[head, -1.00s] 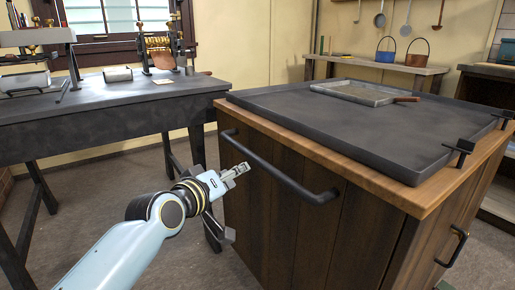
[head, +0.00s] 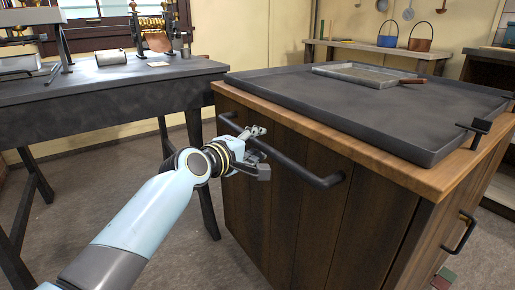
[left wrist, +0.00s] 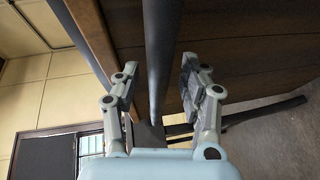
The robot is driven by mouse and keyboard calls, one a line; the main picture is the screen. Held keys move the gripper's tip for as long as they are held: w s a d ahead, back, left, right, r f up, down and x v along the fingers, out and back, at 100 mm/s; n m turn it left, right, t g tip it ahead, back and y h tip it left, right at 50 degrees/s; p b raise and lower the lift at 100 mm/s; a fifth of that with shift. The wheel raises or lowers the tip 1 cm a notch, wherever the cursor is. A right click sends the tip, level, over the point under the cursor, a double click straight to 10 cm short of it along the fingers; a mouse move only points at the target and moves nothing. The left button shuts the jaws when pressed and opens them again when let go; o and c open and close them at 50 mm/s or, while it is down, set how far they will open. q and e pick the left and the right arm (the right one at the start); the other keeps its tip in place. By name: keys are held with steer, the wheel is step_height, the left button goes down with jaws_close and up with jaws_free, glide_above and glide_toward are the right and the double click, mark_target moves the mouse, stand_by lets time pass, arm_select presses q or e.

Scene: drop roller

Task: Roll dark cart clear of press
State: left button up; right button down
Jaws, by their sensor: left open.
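The dark cart (head: 310,190) is a wooden cabinet with a dark tray top (head: 290,85). A black bar handle (head: 300,168) runs along its near side. In the left wrist view, the handle bar (left wrist: 160,50) passes between the two open fingers (left wrist: 158,82), with gaps on both sides. The press (head: 153,30) stands on a dark table left of the cart. My right gripper is in neither view.
The dark table (head: 100,95) stands close to the cart's left end, with its leg near the cart corner. A framed tray with a wooden handle (head: 365,75) lies on the cart top. A shelf with two buckets (head: 387,35) is behind. Floor is open at lower left.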

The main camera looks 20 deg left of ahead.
arm_select(q)
steer(key=shift+w+d, duration=0.1)
steer(key=shift+w, duration=0.25)
steer(key=shift+c, duration=0.4)
jaws_close()
